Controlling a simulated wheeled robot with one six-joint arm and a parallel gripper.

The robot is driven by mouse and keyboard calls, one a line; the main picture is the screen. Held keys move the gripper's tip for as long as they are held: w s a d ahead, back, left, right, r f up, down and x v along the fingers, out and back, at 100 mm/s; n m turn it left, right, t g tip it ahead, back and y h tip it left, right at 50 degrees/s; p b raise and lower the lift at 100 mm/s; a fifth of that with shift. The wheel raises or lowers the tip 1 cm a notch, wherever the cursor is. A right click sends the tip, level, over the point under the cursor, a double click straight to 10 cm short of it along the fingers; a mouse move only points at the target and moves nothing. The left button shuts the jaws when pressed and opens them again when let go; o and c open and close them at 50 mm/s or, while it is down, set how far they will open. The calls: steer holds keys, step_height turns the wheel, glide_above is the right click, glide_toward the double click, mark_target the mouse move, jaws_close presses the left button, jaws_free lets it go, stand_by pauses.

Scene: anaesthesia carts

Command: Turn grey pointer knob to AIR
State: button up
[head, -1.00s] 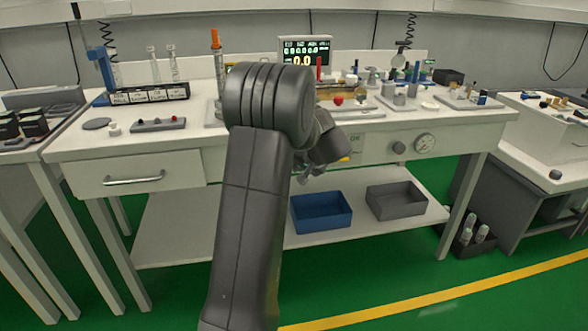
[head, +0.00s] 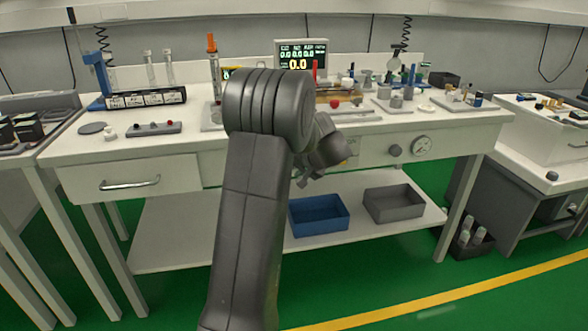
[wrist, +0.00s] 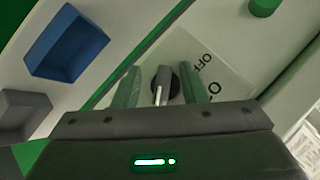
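The grey pointer knob (wrist: 164,86) shows in the wrist view, dark and round with a pale pointer line. It sits on a light label plate (wrist: 186,50) where "OFF" and part of another marking, "O", can be read; no AIR marking is legible. My gripper (wrist: 160,82) is open, with one finger on each side of the knob. A gap shows at the left finger; whether the right finger touches, I cannot tell. In the head view my gripper (head: 308,176) is at the bench front, and my arm hides the knob.
A blue bin (head: 319,215) and a grey bin (head: 393,204) stand on the shelf below. A drawer handle (head: 130,183) sticks out at left.

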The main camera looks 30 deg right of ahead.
steer(key=shift+a, duration=0.15)
steer(key=p+v, duration=0.2)
steer(key=v, duration=1.1)
steer(key=shift+s+r, duration=0.2)
steer(key=shift+s, duration=0.05)
steer(key=b+x, duration=0.2)
steer(key=x, duration=1.1)
steer(key=shift+w+f, duration=0.3)
